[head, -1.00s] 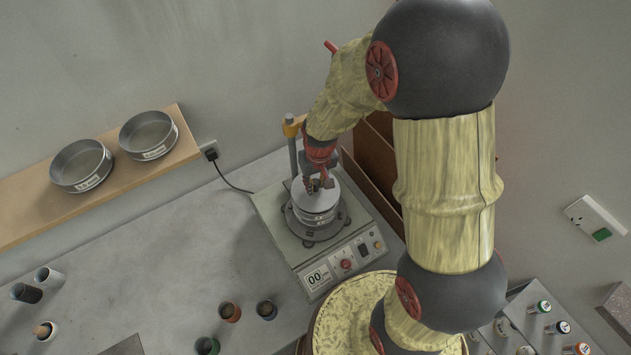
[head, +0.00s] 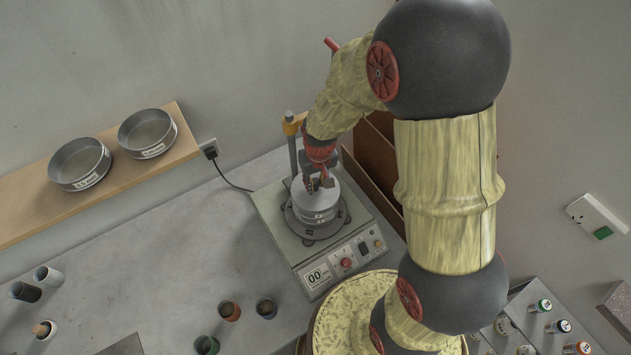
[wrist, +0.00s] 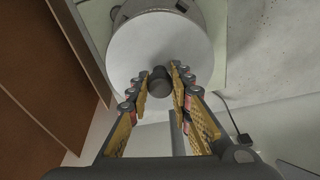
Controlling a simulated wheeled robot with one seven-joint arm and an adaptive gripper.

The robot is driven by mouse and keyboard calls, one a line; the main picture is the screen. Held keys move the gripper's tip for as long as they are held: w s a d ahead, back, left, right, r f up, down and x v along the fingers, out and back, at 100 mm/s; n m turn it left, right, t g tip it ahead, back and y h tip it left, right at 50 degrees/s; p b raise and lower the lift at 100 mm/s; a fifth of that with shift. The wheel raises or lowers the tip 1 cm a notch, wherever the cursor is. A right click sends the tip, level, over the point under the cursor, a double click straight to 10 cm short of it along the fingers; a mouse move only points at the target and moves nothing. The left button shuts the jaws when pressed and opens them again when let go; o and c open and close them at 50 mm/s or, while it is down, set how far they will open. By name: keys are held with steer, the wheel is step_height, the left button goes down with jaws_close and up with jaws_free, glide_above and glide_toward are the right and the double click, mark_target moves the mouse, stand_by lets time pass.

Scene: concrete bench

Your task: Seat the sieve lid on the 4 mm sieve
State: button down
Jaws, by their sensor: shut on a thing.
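The sieve lid (head: 304,207) is a pale grey disc with a dark knob (wrist: 160,80) at its middle. In the head view it lies at the top of the sieve stack (head: 318,218) on the shaker; I cannot tell whether it sits flush. The sieve rims show white labels, too small to read. In the wrist view the lid (wrist: 155,45) fills the top middle. My gripper (wrist: 160,83) is over the lid with its fingers either side of the knob, shut on it. In the head view my gripper (head: 318,184) partly hides the lid.
The shaker (head: 278,225) has a post (head: 293,155) behind the stack and a front control panel. Two sieves (head: 80,163) (head: 147,133) stand on a wooden shelf (head: 25,205) at left. Several small cups stand front left. Brown boards (head: 372,165) rise close at right.

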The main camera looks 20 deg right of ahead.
mark_target(317, 193)
steer(key=shift+f+b, duration=0.45)
steer(key=shift+f, duration=0.1)
stand_by(0.4)
steer(key=c, duration=1.6)
jaws_free()
steer(key=shift+c, duration=0.2)
steer(key=shift+o, duration=0.5)
steer(key=shift+r, duration=0.1)
step_height(317, 193, up, 12)
steer(key=s, duration=0.1)
steer(key=shift+s, duration=0.25)
steer(key=shift+f, duration=0.2)
